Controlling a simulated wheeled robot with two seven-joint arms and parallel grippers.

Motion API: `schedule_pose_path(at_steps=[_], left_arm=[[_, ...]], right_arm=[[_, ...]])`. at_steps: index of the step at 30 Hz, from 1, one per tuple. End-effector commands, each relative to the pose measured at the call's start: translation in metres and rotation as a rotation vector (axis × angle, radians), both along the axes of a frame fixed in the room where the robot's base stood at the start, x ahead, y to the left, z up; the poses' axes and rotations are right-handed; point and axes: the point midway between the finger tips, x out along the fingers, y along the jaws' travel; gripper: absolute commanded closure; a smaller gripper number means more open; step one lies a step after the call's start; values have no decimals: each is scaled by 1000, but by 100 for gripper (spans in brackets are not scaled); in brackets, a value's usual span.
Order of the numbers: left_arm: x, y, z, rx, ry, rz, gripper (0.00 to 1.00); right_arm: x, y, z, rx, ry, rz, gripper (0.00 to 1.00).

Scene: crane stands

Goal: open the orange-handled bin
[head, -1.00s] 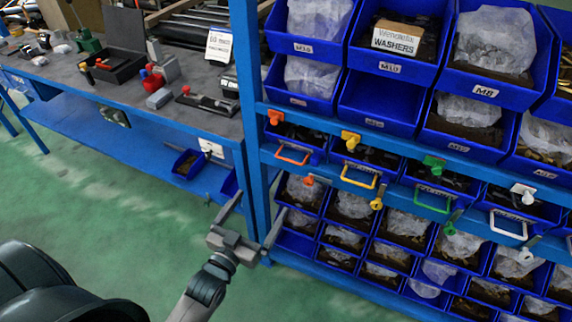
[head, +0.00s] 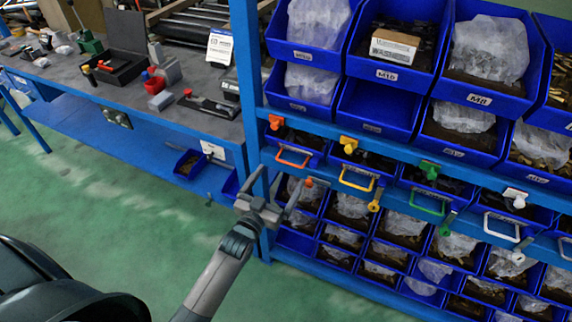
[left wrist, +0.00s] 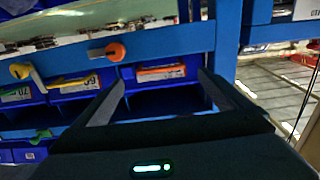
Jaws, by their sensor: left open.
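The orange-handled bin (head: 301,143) is a blue bin in the row of handled bins on the rack, at its left end. Its orange handle (head: 293,157) is a bar across the front, and the bin looks shut. An orange knob (head: 276,122) sits on the rail above it. In the left wrist view the orange handle (left wrist: 161,71) lies ahead, between and beyond the open fingers. My left gripper (head: 272,190) is open and empty, a little below and in front of the handle, apart from it. My right gripper is not in view.
Bins with yellow (head: 357,182), green (head: 428,205) and white (head: 503,224) handles sit to the right. Open blue bins fill the shelves above and below. A blue rack post (head: 248,90) stands just left. A cluttered workbench (head: 120,85) is further left; green floor (head: 110,200) is clear.

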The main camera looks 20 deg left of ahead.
Motion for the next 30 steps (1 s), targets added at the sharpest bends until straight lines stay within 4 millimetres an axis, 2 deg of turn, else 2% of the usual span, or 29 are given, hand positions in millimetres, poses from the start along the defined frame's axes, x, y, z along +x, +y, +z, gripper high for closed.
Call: schedule_pose_path(at_steps=[3, 10, 15, 24, 30], left_arm=[[21, -1, 2, 0, 0, 0, 4], [47, -1, 1, 0, 0, 1, 4], [54, -2, 0, 0, 1, 0, 4], [55, -2, 0, 0, 0, 0, 4], [55, -2, 0, 0, 0, 0, 52]], right_arm=[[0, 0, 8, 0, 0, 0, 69], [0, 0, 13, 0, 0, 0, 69], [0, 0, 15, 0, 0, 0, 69], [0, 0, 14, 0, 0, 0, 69], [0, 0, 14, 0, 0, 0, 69]])
